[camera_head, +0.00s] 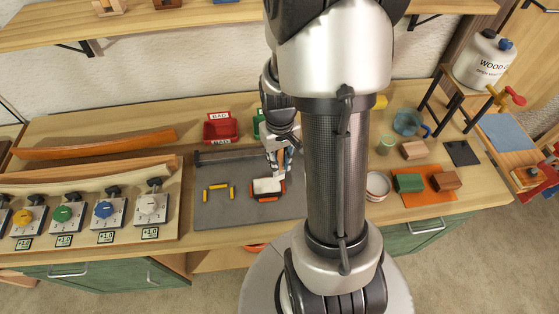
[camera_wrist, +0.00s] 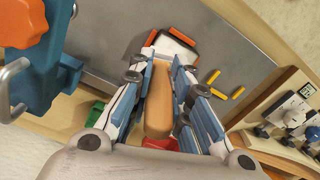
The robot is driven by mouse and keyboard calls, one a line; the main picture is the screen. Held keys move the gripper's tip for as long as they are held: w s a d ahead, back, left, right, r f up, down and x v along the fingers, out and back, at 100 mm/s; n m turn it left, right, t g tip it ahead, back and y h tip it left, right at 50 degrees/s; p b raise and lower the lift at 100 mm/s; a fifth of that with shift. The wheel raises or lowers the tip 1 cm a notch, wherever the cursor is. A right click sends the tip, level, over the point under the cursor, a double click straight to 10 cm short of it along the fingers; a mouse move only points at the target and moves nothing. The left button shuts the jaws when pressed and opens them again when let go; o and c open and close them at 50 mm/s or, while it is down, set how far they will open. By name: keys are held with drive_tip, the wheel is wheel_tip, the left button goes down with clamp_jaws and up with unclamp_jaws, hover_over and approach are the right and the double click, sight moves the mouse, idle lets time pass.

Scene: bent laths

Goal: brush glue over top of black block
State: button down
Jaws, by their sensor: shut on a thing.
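My gripper (camera_head: 279,163) is shut on a tan wooden handle, apparently the brush's (camera_wrist: 158,105), which runs lengthwise between the fingers in the wrist view. My gripper (camera_wrist: 166,85) points at a white-topped block (camera_head: 267,185) that sits between orange-red corner pieces on the grey mat. The white area also shows just beyond the handle in the wrist view (camera_wrist: 176,48), with a dark edge. The white hides the block's top, so its black colour barely shows. The brush's bristles are hidden; I cannot tell whether they touch the block.
Yellow corner pieces (camera_head: 218,190) lie on the grey mat (camera_head: 215,214), left of the block. A black bar (camera_head: 236,158) lies behind them. A red bin (camera_head: 220,128) stands at the back. Dial boxes (camera_head: 151,208) and curved laths (camera_head: 95,144) fill the left bench. Several small blocks stand right.

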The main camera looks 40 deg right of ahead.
sight(280, 154)
drive_tip(key=shift+r, duration=0.2)
drive_tip(key=shift+r+p, duration=1.2)
drive_tip(key=shift+r, duration=0.35)
drive_tip(key=shift+f, duration=0.1)
